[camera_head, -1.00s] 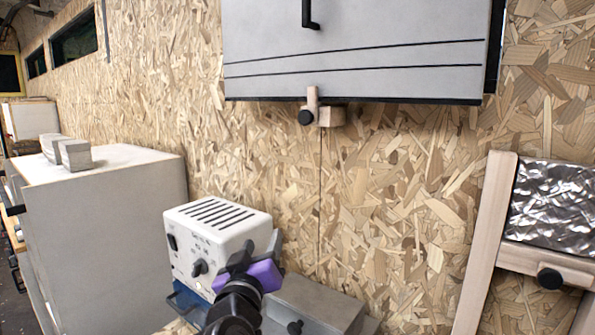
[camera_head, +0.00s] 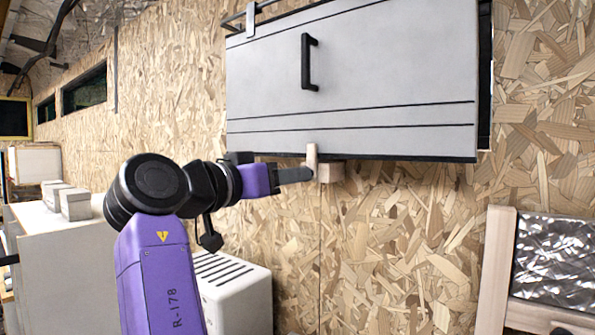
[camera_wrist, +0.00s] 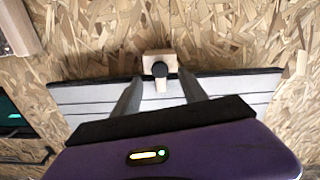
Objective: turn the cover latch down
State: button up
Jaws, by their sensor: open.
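The cover (camera_head: 390,95) is a pale grey panel with a black handle, high on the chipboard wall. The cover latch (camera_head: 311,158) is a small wooden bar at its lower edge, beside a wooden block (camera_head: 331,172). The bar stands upright, its upper end over the cover's edge. The wrist view, which sees the cover upside down, shows the latch bar (camera_wrist: 162,87) with a round black knob (camera_wrist: 160,69) at its pivot. My gripper (camera_head: 308,174) is open, its fingers (camera_wrist: 160,78) on either side of the latch. I cannot tell whether they touch it.
A framed foil panel (camera_head: 555,245) with wooden rails is on the right wall. A white slotted box (camera_head: 235,285) stands below my arm, and a white cabinet (camera_head: 60,250) with small blocks is at left.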

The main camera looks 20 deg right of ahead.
aim_at(309, 162)
jog(key=shift+p+x, duration=0.4)
jog(key=shift+x, duration=1.6)
grip_shut()
